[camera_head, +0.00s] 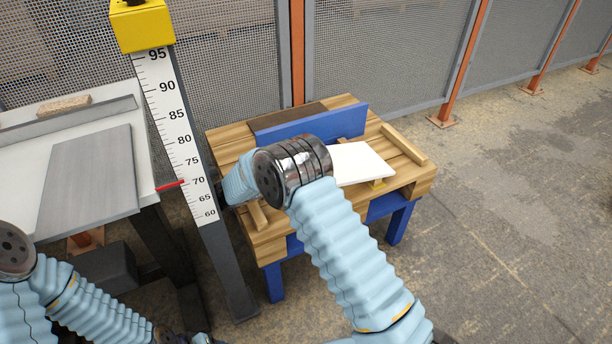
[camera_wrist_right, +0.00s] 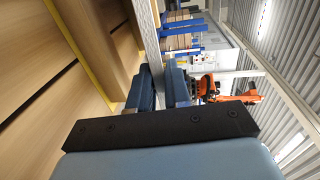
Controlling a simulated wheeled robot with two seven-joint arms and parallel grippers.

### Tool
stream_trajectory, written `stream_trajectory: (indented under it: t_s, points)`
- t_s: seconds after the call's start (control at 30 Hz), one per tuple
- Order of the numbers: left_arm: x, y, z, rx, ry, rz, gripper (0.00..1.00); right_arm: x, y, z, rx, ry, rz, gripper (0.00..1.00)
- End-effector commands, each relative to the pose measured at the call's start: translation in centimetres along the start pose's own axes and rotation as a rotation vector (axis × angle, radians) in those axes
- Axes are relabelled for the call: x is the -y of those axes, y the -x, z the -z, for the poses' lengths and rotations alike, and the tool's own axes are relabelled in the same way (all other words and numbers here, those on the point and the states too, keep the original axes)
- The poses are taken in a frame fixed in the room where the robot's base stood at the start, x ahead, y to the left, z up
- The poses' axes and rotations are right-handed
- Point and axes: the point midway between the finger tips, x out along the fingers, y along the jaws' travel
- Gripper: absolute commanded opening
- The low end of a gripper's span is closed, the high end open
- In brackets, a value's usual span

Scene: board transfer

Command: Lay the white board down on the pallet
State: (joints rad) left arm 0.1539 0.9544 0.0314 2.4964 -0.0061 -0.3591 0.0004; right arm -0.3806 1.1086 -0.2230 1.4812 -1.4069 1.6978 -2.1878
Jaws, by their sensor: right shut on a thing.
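The white board (camera_head: 362,162) shows in the head view over the right part of the wooden slatted pallet (camera_head: 232,142), which stands on blue legs. My right arm crosses in front and hides the board's left side. My right gripper (camera_wrist_right: 158,76) is hidden behind the arm in the head view. In the right wrist view its two dark blue fingers are shut on the white board, whose pale edge (camera_wrist_right: 149,28) runs up from between them. I cannot tell whether the board touches the pallet. My left forearm shows at the lower left, but its gripper is not seen.
A blue upright plate (camera_head: 335,120) runs along the pallet's back. A measuring post (camera_head: 180,125) with a yellow top stands left of it. A side table (camera_head: 20,112) with a grey panel (camera_head: 90,175) is farther left. Mesh fencing (camera_head: 390,55) stands behind; the floor at right is clear.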

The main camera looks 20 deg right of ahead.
Motion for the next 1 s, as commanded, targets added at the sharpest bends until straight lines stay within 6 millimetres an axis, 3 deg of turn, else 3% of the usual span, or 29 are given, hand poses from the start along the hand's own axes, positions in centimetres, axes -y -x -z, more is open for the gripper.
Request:
stream_trajectory:
  t_s: [0.27,0.3,0.5,1.0]
  points:
    - [0.03,-0.07,0.0,0.0,0.0,0.0,0.61,-0.17,0.21,0.01,0.004,0.003,0.003,0.0]
    - [0.03,-0.08,0.0,0.0,0.0,0.0,0.61,-0.2,0.22,0.01,0.004,0.003,0.004,0.19]
    - [0.03,-0.06,0.0,0.0,0.0,0.0,0.61,-0.22,0.27,0.01,0.005,0.004,0.003,0.47]
    - [0.03,-0.08,0.0,0.0,0.0,0.0,0.61,-0.37,0.37,0.03,0.007,0.007,0.001,0.45]
